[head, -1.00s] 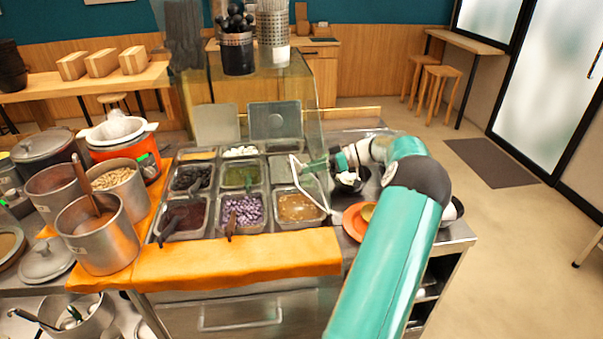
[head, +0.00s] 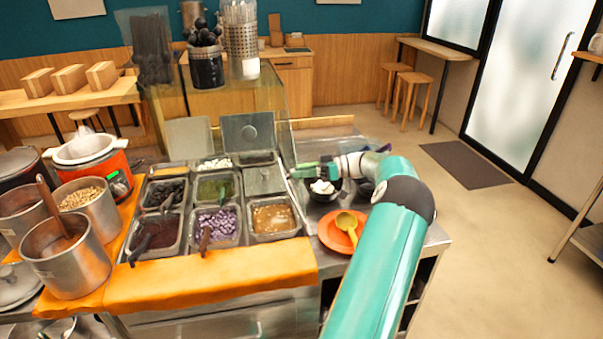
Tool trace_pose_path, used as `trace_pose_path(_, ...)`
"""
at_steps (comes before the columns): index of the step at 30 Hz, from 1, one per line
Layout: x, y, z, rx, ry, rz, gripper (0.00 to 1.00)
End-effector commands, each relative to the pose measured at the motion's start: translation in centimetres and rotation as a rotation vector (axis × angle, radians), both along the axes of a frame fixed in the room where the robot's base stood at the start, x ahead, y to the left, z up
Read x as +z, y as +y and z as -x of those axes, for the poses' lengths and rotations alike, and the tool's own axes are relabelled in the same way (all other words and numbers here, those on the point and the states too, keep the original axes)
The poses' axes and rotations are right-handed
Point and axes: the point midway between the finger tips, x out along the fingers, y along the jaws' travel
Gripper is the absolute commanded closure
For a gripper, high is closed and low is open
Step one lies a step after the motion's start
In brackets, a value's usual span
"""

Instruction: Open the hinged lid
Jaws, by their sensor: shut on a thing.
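Three metal lids show at the topping station. Two lids, one plain (head: 188,137) and one with a round knob (head: 248,132), stand upright behind the back row of tubs. A third, flat grey lid (head: 264,182) lies over the middle tub of the right column. My gripper (head: 297,172), with green fingers, is at this lid's right edge and looks shut on it. The fingertips are small in the picture, so the exact contact is hard to make out.
Open tubs of purple cubes (head: 216,226) and brown topping (head: 271,219) lie in front. A black bowl (head: 323,191) and an orange plate (head: 333,232) with a yellow ladle (head: 347,222) are close to my arm. Steel pots (head: 67,258) crowd the left.

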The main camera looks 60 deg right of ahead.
Motion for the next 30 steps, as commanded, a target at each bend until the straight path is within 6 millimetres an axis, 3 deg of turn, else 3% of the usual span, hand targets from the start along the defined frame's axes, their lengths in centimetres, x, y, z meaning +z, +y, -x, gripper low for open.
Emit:
trace_pose_path(2,-0.7,-0.1,0.2,-0.006,0.012,-0.002,1.00)
trace_pose_path(3,-0.7,-0.1,0.2,-0.006,0.013,-0.002,0.68)
trace_pose_path(6,-0.7,-0.1,0.2,-0.004,0.011,-0.003,0.48)
trace_pose_path(19,-0.3,-0.7,1.0,-0.004,0.007,-0.002,0.48)
trace_pose_path(30,0.4,-4.7,7.3,-0.006,0.006,0.000,0.48)
